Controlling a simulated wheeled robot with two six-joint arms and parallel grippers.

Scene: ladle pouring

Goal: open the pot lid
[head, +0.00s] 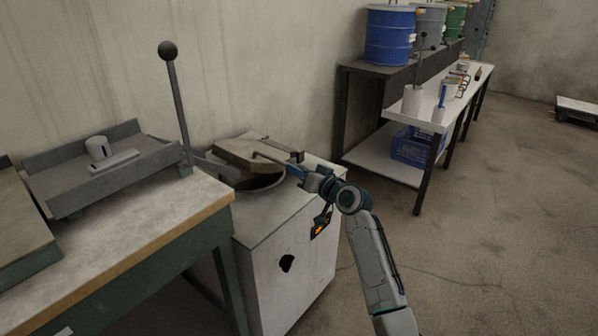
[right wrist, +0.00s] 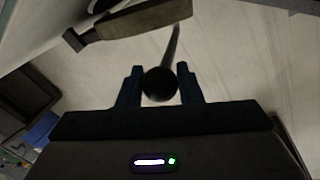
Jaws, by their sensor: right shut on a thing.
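The pot (head: 278,185) is set in the top of a white cabinet, and part of its dark round opening shows. The thick, flat lid (head: 247,155) sits raised over the pot, with a gap along its near side. A thin rod handle runs from the lid to my right gripper (head: 308,176). In the right wrist view, my right gripper (right wrist: 160,88) is shut on the dark ball knob (right wrist: 160,83) at the rod's end. The lid (right wrist: 140,20) also shows at the top of that view. My left gripper is not in view.
A tall lever with a ball knob (head: 168,50) stands left of the pot. A workbench (head: 150,225) with a metal tray (head: 60,195) is at the left. Shelves with drums (head: 390,38) and a blue crate (head: 410,148) stand at the back.

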